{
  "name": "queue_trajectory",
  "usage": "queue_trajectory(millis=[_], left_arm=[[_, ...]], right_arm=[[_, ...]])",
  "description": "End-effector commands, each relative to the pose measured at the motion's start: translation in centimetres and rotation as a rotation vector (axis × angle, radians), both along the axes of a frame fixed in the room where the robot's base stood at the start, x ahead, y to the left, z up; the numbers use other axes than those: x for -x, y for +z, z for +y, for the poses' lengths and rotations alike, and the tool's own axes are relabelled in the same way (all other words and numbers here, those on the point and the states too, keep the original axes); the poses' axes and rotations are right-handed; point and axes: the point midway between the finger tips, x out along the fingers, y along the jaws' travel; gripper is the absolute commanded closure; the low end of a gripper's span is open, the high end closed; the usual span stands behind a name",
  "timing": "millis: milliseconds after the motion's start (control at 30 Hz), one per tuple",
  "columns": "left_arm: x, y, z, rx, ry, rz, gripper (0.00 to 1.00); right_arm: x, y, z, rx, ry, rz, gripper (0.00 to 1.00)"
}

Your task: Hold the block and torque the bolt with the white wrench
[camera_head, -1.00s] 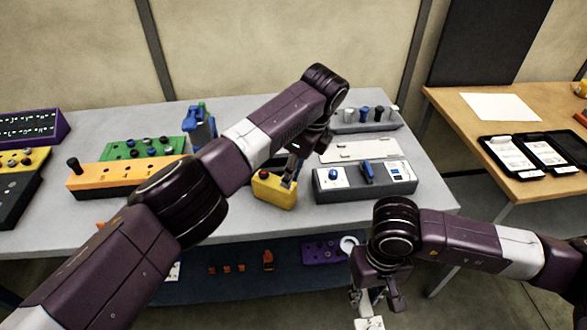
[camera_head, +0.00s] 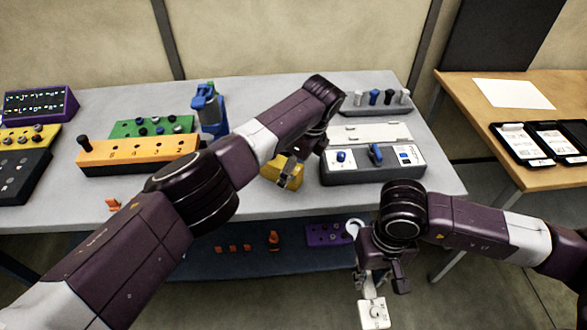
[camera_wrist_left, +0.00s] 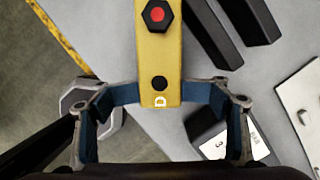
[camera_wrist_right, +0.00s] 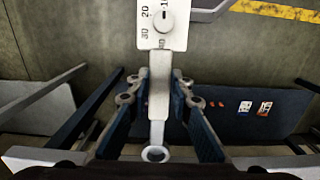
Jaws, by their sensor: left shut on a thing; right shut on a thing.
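The yellow block (camera_head: 283,175) is on the grey table or just above it; I cannot tell which. My left gripper (camera_head: 288,172) is shut on it, and my arm hides part of it. In the left wrist view the block (camera_wrist_left: 160,55) lies between the fingers, with a black, red-centred hex bolt (camera_wrist_left: 157,14) at its far end and a "D" at its near end. My right gripper (camera_head: 380,278) is shut on the white wrench (camera_head: 372,313), in front of the table. In the right wrist view the wrench (camera_wrist_right: 160,95) has a numbered dial plate and a ring end.
A grey box (camera_head: 370,172) with blue knobs stands right of the block. An orange rack (camera_head: 130,155), a green board (camera_head: 150,127) and a blue tool (camera_head: 209,108) stand to the left. A lower shelf holds a purple block (camera_head: 328,233). A wooden table (camera_head: 500,150) is at right.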

Motion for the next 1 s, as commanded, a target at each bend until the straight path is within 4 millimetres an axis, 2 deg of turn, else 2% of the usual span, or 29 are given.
queue_trajectory(millis=[33,100,267,300,333,367,1000], left_arm=[[-0.01,0.10,-0.09,0.002,0.000,-0.001,0.75],[-0.04,0.16,-0.13,0.002,-0.002,-0.002,0.82],[-0.14,0.43,-0.21,0.002,-0.004,-0.006,0.83],[-0.14,0.47,-0.22,0.003,-0.004,-0.007,0.88],[-0.15,0.50,-0.23,0.003,-0.004,-0.007,0.89],[-0.15,0.55,-0.24,0.003,-0.004,-0.007,0.95],[-0.17,0.99,-0.22,0.003,-0.004,-0.007,0.95]], right_arm=[[-0.04,0.07,0.01,0.000,0.000,-0.001,1.00],[-0.04,0.09,0.01,0.000,0.000,-0.001,1.00],[-0.04,0.13,0.01,0.000,0.000,-0.001,1.00],[-0.04,0.13,0.01,0.000,0.000,-0.001,1.00],[-0.04,0.14,0.01,0.000,0.000,-0.001,1.00],[-0.04,0.14,0.01,0.000,0.000,-0.001,1.00],[-0.04,0.15,0.01,-0.001,0.000,-0.001,1.00]])
